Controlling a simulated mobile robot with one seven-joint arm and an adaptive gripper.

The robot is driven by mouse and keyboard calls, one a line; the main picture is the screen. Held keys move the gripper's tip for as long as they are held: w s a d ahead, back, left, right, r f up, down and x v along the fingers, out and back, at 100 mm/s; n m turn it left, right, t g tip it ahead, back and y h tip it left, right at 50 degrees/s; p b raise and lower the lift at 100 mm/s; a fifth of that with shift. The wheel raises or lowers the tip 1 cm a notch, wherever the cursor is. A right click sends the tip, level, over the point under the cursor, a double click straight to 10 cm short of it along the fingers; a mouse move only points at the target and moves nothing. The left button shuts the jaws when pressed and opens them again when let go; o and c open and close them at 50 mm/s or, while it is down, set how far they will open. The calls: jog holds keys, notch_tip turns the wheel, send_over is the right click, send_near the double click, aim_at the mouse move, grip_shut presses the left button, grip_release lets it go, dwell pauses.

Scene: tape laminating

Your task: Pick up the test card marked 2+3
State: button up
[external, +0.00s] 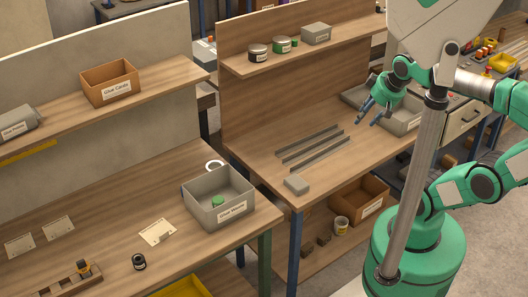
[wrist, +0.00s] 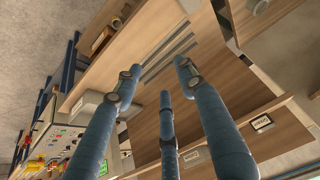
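My gripper (external: 372,112) is in the air over the right part of the second bench, far to the right of the cards. In the wrist view its three blue fingers (wrist: 163,80) are spread apart with nothing between them. No card can be made out in the wrist view.
A grey bin (external: 203,212) with a green-topped jar inside stands right of the cards. A small black jar (external: 139,262) and a wooden rack (external: 68,284) are in front. The second bench holds long rails (external: 315,150) and a grey block (external: 296,185). A gap separates the benches.

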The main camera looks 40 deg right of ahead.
jog(key=shift+c, duration=1.1)
